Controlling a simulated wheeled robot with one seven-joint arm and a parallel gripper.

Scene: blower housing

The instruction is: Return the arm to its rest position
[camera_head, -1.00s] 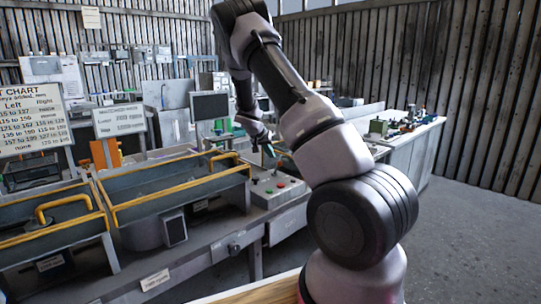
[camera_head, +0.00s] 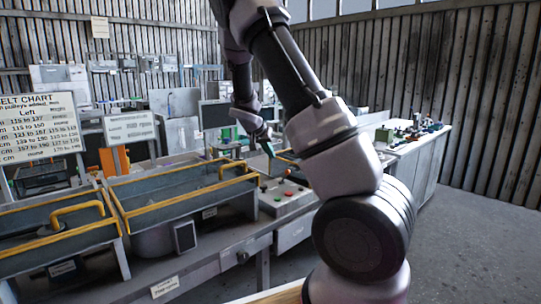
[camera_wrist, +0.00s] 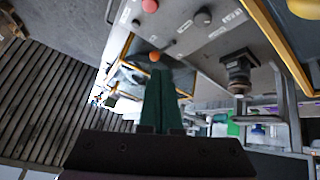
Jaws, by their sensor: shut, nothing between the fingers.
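My gripper (camera_wrist: 160,75) shows in the wrist view with its two green fingers pressed together and nothing between them. In the head view my gripper (camera_head: 268,146) is small, hanging at the end of my raised arm, above or in front of the grey control box (camera_head: 287,197); the exact gap is hard to tell. My arm rises from the lower right and bends over at the top of the view. In the wrist view an orange-red round button (camera_wrist: 154,57) shows just past the fingertips, apparently apart from them.
Two grey bins with yellow rails stand on the bench, one at centre left (camera_head: 180,190) and one at far left (camera_head: 55,228). A belt chart board (camera_head: 38,125) stands behind. Another bench (camera_head: 412,150) is at the right. Open floor (camera_head: 475,225) lies at the right.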

